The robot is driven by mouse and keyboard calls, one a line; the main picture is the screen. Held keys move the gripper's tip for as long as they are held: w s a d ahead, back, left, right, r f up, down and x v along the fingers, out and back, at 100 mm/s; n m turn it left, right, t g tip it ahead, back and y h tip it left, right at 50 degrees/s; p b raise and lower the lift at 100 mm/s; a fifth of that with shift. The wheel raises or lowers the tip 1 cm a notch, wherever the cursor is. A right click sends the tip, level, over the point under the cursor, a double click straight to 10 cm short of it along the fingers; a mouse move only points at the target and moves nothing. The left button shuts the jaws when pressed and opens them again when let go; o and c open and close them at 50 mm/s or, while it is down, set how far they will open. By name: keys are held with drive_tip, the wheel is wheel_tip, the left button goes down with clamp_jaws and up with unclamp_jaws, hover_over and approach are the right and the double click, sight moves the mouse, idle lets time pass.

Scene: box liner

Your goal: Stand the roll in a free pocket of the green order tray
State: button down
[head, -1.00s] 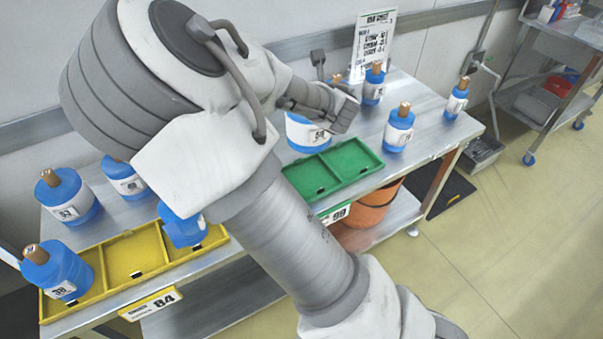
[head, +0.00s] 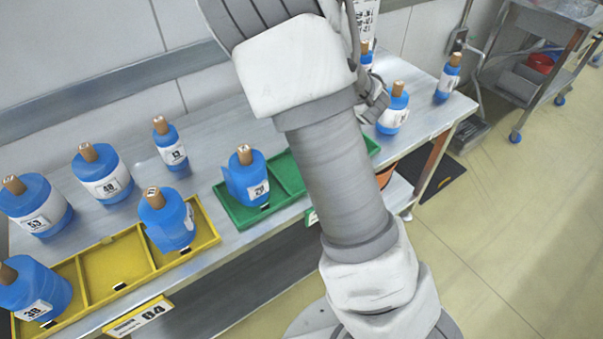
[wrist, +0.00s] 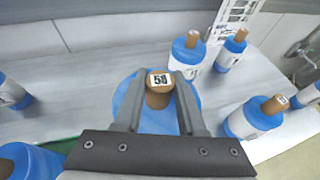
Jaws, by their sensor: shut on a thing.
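The held roll (wrist: 157,122) is blue with a brown core and a label on top that seems to read 50 or 58. My gripper (wrist: 160,98) is shut on that core, one finger on each side, in the wrist view. In the head view my arm hides this roll. I cannot tell whether its base touches the table. The green order tray (head: 236,213) is on the table, left of my arm. A blue roll (head: 246,180) stands in its left pocket. The pocket beside it looks empty; my arm covers much of the tray's right part.
The yellow tray (head: 206,243) at front left holds rolls in its left and right pockets; its middle pocket is empty. Several rolls stand behind it, including a slim one (head: 170,147). Others stand at right, including one (head: 394,112) near the edge. A sign (wrist: 233,18) stands behind.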

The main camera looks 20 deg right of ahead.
drive_tip(key=s+d+r+n+y+b, duration=0.15)
drive_tip(key=s+d+b, duration=0.25)
drive_tip(key=d, duration=0.4)
drive_tip(key=s+d+r+b, duration=0.3)
drive_tip(key=s+d+b, duration=0.15)
drive_tip(key=d, duration=0.35)
drive_tip(key=w+a+f+b, duration=0.4)
drive_tip(key=w+a+f, duration=0.4)
drive_tip(key=f, duration=0.3)
drive_tip(key=shift+a, duration=0.3)
drive_tip(key=shift+w+f+b, duration=0.1)
drive_tip(key=shift+f+b, duration=0.15)
drive_tip(key=shift+b, duration=0.25)
drive_tip(key=c, duration=0.5)
unclamp_jaws()
drive_tip(key=shift+f, duration=0.15)
